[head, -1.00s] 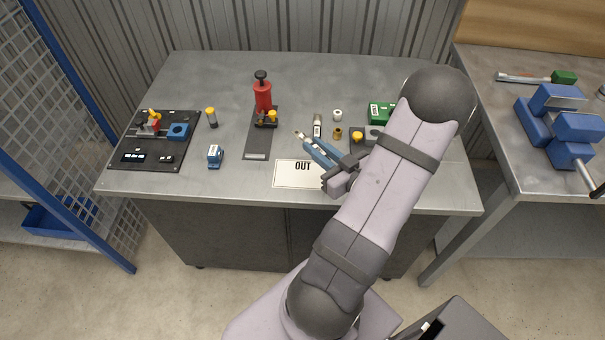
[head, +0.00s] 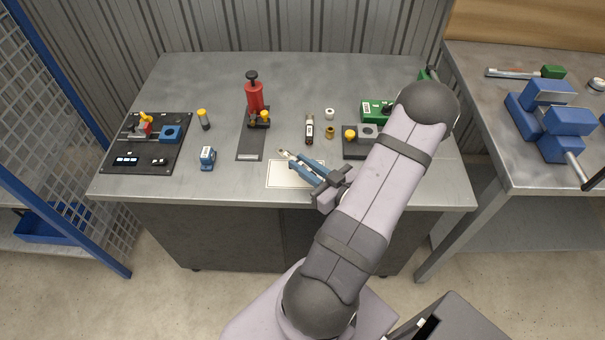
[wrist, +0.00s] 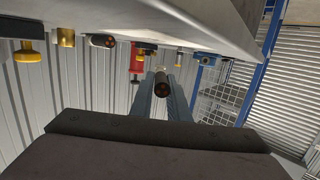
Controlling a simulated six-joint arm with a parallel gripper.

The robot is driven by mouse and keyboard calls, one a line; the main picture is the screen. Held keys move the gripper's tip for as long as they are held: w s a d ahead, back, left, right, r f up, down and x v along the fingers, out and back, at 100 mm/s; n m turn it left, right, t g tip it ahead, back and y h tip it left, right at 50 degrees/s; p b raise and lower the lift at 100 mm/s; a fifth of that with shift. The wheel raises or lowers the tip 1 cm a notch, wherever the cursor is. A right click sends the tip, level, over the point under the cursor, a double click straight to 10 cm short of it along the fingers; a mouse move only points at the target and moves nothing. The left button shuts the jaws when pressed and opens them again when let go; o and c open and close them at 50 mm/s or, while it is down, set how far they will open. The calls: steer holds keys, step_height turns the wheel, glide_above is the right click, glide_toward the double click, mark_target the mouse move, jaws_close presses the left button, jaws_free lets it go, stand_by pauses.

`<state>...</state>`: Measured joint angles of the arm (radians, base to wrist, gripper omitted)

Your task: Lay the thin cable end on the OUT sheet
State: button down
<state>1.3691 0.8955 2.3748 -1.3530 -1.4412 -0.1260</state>
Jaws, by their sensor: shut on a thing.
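The OUT sheet (head: 281,181) is a white bordered card lying flat near the table's front edge. My gripper (head: 290,156) reaches over its upper right part and hides the lettering. Its blue-grey fingers are shut on a thin dark cylinder with a coppery end face, which looks like the thin cable end (wrist: 161,85); it shows between the fingers in the wrist view. In the head view only a small pale tip shows at the fingers. I cannot tell its exact height above the sheet.
A small blue block (head: 207,158) and a yellow-capped cylinder (head: 203,119) are to the left, beside a black panel (head: 128,165). White and brass rings and a green box (head: 374,111) are at right.

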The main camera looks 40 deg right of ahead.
steer(key=shift+f, duration=0.1)
steer(key=shift+f, duration=1.95)
steer(key=shift+f, duration=0.15)
steer(key=c, duration=1.7)
jaws_free()
steer(key=shift+r, duration=0.25)
steer(key=shift+s+d+f, duration=0.1)
steer(key=shift+s, duration=0.2)
steer(key=s, duration=0.3)
steer(key=s+r+b, duration=0.1)
steer(key=s, duration=0.7)
steer(key=shift+s+r+b, duration=0.15)
steer(key=shift+r+b, duration=0.25)
